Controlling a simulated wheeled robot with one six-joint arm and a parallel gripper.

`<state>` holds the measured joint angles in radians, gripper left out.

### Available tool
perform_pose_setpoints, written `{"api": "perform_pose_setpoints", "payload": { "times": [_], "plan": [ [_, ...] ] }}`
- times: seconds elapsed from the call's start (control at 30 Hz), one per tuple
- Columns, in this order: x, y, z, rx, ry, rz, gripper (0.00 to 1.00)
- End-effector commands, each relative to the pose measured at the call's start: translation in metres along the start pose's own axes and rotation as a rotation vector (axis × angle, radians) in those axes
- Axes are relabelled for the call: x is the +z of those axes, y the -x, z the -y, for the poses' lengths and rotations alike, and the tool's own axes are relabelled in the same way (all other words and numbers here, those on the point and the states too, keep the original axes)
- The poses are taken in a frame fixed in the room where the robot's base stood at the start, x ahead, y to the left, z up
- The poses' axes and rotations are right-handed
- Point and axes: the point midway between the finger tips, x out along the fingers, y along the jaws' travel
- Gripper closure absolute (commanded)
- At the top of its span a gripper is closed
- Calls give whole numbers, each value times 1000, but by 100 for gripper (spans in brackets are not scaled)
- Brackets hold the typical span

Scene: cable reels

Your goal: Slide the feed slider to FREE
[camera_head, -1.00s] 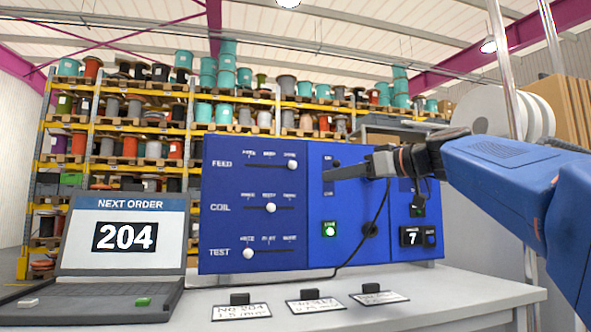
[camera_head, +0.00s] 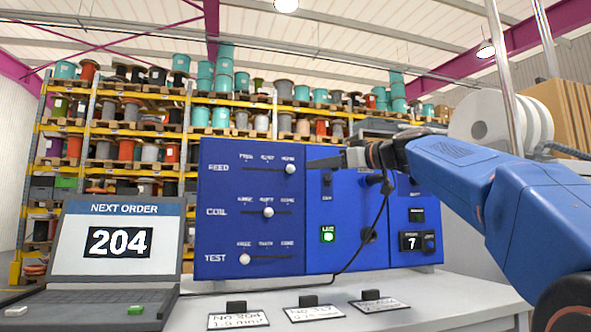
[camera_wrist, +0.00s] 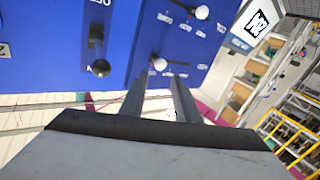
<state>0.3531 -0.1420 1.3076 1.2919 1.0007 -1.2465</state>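The blue control panel (camera_head: 225,240) stands on the bench with three labelled slider rows on its left part. The feed slider's white knob (camera_head: 290,169) is at the right end of the top slot; the small position labels are hard to read. My gripper (camera_head: 312,163) comes in from the right, its tips just right of the feed knob and apparently apart from it. In the wrist view my gripper (camera_wrist: 157,80) is open and empty, and a white knob, apparently the feed knob (camera_wrist: 159,64), sits just beyond the fingertips, roughly in line with the gap.
The coil knob (camera_head: 268,212) is mid-slot and the test knob (camera_head: 245,259) at its left end. A dark knob (camera_wrist: 100,68) lies beside the fingers in the wrist view. A black cable (camera_head: 352,258) hangs before the panel. A laptop (camera_head: 115,240) reading 204 stands left.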

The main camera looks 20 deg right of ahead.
Motion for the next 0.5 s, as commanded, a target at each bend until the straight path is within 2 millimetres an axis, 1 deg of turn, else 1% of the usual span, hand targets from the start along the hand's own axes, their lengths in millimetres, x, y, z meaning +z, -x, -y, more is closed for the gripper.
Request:
{"api": "perform_pose_setpoints", "payload": {
  "times": [0.03,0.3,0.5],
  "plan": [
    [0,-8,1,-3,1,0,71],
    [0,-52,1,-4,-1,0,71],
    [0,-80,1,-2,0,-1,71]
  ]
}}
